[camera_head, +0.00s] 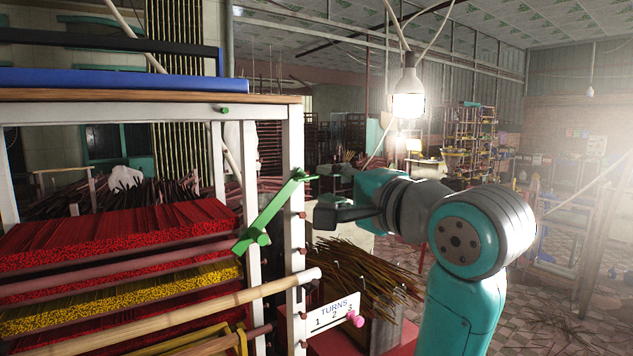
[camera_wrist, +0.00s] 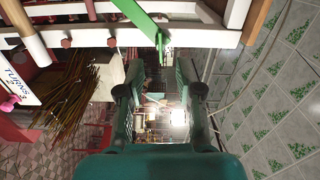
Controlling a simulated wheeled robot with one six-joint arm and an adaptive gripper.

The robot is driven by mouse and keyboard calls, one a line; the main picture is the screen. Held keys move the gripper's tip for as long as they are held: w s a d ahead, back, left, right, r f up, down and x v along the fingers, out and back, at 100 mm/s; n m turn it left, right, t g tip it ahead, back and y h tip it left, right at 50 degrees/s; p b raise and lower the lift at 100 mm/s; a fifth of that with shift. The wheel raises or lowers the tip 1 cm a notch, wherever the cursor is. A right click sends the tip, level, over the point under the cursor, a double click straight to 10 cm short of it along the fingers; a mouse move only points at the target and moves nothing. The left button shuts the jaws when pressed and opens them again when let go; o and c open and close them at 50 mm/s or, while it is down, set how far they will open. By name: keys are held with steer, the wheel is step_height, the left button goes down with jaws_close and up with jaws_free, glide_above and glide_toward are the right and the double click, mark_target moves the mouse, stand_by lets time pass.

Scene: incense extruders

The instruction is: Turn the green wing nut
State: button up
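A long green bar (camera_head: 272,213) slants across the white front post of the rack. A small green piece (camera_head: 303,176) sticks out at its upper right end and looks like the wing nut; its shape is too small to tell. In the wrist view the bar (camera_wrist: 139,15) enters from the top, and the green piece (camera_wrist: 163,49) hangs from its end, ahead of the fingers. My gripper (camera_head: 322,193) is just right of the post, pointing at it. In the wrist view my gripper (camera_wrist: 160,90) is open and empty, its fingers on either side and apart from the green piece.
The white post (camera_head: 293,150) carries several brown pegs. A "TURNS" sign (camera_head: 333,311) with a pink peg (camera_head: 355,319) sits low beside it. Red and yellow incense bundles (camera_head: 120,235) fill the rack. Loose brown sticks (camera_head: 365,275) lie below my gripper. The floor at right is open.

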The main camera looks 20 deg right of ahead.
steer(key=v, duration=0.6)
steer(key=shift+a, duration=0.1)
step_height(320, 180, down, 30)
steer(key=w+n+h, duration=0.2)
steer(key=h, duration=0.1)
steer(key=s+f, duration=0.5)
steer(key=f, duration=0.5)
steer(key=s+f+n+g+h, duration=0.1)
steer(key=s+f+n, duration=0.2)
steer(key=s+f, duration=0.45)
steer(key=s+f+n+h, duration=0.2)
steer(key=s+f, duration=0.3)
steer(key=s, duration=0.5)
steer(key=s+f+n+g, duration=0.1)
steer(key=s+n, duration=0.5)
steer(key=s, duration=1.3)
steer(key=shift+s+f+n, duration=0.2)
steer(key=shift+s+n, duration=0.05)
steer(key=shift+n, duration=0.15)
